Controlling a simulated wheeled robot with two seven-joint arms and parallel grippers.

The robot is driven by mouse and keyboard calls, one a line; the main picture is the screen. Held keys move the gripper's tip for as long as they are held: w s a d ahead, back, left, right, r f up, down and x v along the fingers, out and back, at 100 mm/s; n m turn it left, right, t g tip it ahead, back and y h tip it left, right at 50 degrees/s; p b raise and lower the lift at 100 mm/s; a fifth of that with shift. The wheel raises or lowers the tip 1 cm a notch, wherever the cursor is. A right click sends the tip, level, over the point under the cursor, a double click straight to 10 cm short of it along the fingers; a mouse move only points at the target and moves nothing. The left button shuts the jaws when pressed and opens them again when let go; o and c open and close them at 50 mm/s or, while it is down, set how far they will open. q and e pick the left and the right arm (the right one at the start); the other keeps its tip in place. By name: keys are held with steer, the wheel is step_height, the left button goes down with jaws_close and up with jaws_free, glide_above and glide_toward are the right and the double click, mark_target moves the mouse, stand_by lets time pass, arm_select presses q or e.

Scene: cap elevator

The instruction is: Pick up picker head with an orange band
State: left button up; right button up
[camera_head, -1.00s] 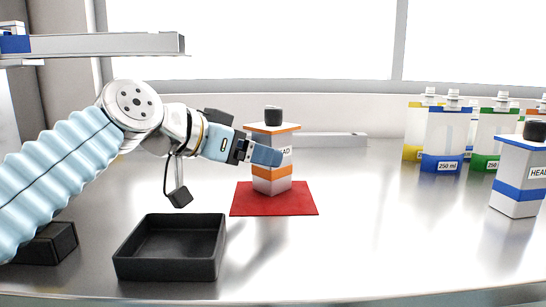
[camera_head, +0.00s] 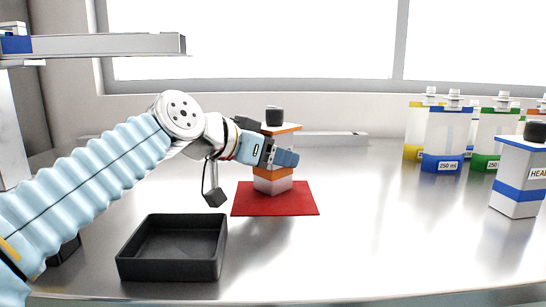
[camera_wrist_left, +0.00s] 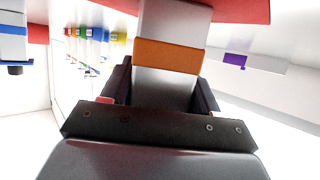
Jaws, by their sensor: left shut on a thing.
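The picker head with an orange band (camera_head: 273,180) stands upright on a red mat (camera_head: 272,207) in the head view. It is a white block with an orange top edge and a black knob. My left gripper (camera_head: 284,158) is in front of it at mid-height and hides its middle. In the left wrist view the picker head (camera_wrist_left: 170,70) sits between the two fingers, and my left gripper (camera_wrist_left: 160,92) is shut on it. My right gripper is not in view.
An empty black tray (camera_head: 172,264) lies at the front left. A picker head with a blue band (camera_head: 516,185) stands at the right edge. Several bottles with coloured bands, one blue (camera_head: 445,138), stand at the back right. The table between is clear.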

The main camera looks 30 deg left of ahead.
mark_target(274, 132)
arm_select(q)
steer(key=c, duration=0.4)
steer(key=shift+r, duration=0.5)
steer(key=shift+c, duration=0.2)
step_height(274, 132, up, 3)
steer(key=shift+s+d+r+p, duration=0.1)
steer(key=shift+s+d+p, duration=0.05)
steer(key=shift+p, duration=0.55)
steer(key=s+d+r+p, duration=0.2)
steer(key=s+d+r, duration=0.7)
steer(key=shift+s+d, duration=0.25)
steer(key=shift+s, duration=0.15)
